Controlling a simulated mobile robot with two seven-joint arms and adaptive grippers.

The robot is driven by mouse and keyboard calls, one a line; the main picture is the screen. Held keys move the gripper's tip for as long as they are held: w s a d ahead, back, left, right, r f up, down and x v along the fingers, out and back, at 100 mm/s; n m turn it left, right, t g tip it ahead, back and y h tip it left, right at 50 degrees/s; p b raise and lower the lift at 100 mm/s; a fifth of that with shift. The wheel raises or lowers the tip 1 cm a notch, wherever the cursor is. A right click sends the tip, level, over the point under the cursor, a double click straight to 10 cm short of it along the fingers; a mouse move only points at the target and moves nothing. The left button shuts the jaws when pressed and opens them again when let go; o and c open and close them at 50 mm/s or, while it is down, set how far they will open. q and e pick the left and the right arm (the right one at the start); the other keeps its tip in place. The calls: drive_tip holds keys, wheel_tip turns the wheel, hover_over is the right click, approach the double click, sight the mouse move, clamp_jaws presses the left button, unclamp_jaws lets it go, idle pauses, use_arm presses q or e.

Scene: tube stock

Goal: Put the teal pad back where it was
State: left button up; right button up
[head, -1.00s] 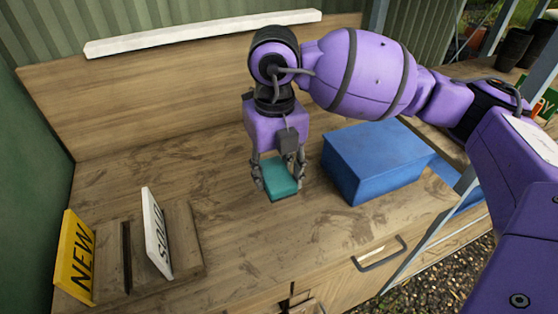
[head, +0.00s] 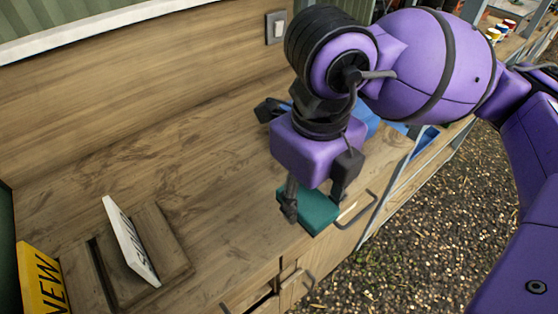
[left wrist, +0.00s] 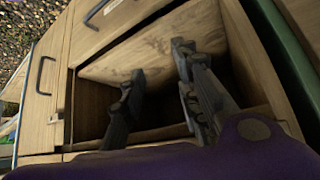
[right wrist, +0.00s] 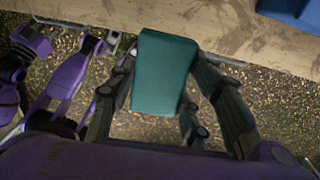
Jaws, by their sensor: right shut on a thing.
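The teal pad (head: 317,208) is held between the fingers of my right gripper (head: 315,203), close to the bench's front edge in the head view. In the right wrist view the pad (right wrist: 166,72) sits between the fingertips of my right gripper (right wrist: 160,95), with gravel behind much of it. My left gripper (left wrist: 158,85) is open and empty in the left wrist view, its fingers apart in front of an open, dark compartment in the wooden bench. My left gripper does not show in the head view.
A yellow NEW sign (head: 42,282) and a white sign (head: 130,240) stand at the left of the bench (head: 225,200). A blue box (right wrist: 290,12), mostly hidden in the head view, stands on the bench. Drawer handles stick out in front. The middle is clear.

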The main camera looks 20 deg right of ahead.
drive_tip(key=w+f, duration=0.4)
drive_tip(key=w, duration=0.4)
approach(282, 182)
drive_tip(key=s+f, duration=0.2)
drive_tip(key=s, duration=0.1)
drive_tip(key=shift+a+f, duration=0.3)
drive_tip(key=shift+a, duration=0.1)
drive_tip(key=shift+w+f, duration=0.2)
drive_tip(key=f, duration=0.3)
drive_tip(key=shift+w+f, duration=0.25)
drive_tip(key=shift+f, duration=0.3)
drive_tip(key=o, duration=1.2)
drive_tip(key=shift+r, duration=0.1)
